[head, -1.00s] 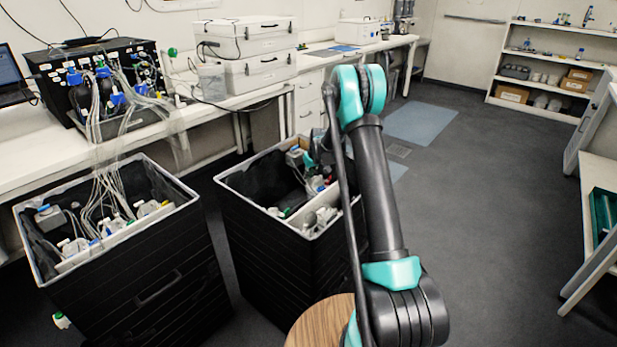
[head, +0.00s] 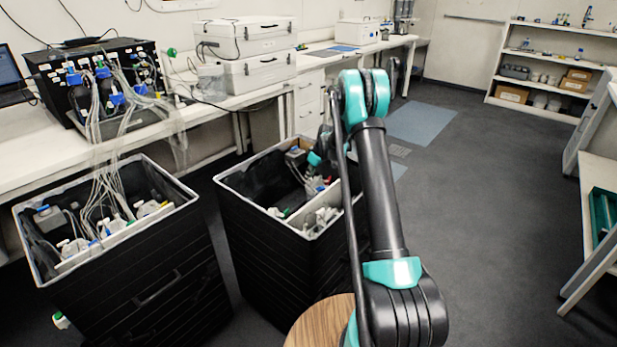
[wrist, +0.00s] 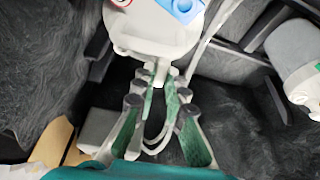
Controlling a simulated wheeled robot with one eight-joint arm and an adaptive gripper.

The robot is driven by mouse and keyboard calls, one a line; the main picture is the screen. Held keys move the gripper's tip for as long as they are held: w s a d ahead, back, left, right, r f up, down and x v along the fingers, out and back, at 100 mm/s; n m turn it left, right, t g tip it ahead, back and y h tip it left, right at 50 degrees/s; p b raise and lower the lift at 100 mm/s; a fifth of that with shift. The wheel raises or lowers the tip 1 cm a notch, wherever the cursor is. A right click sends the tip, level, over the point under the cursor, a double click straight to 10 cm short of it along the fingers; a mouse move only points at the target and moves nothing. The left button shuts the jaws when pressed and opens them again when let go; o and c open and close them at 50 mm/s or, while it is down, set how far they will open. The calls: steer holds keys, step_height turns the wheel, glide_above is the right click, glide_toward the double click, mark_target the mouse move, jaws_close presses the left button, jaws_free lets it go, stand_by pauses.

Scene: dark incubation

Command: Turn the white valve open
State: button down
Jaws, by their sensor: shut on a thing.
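In the wrist view, my gripper (wrist: 161,70) is shut with its fingertips on a small white piece, which appears to be the white valve (wrist: 160,77). It is at the lower edge of a rounded white container (wrist: 155,35) with a blue part (wrist: 182,8) on top. The fingers hide most of the valve, so I cannot tell how far it is turned. In the head view my arm reaches into the right black bin (head: 285,255), and my fingertips are hidden there.
Another white container (wrist: 298,62) with a green part lies at the right in the wrist view. Thin tubes (wrist: 200,45) run beside the gripped container. A second black bin (head: 140,260) with tubing stands left, before the bench (head: 40,145). Open floor (head: 480,220) lies right.

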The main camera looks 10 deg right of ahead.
steer(key=c, duration=1.8)
jaws_free()
steer(key=shift+c, duration=0.2)
steer(key=shift+r, duration=0.1)
steer(key=v, duration=1.1)
steer(key=shift+d+r, duration=0.15)
steer(key=shift+r, duration=0.2)
steer(key=shift+s, duration=0.1)
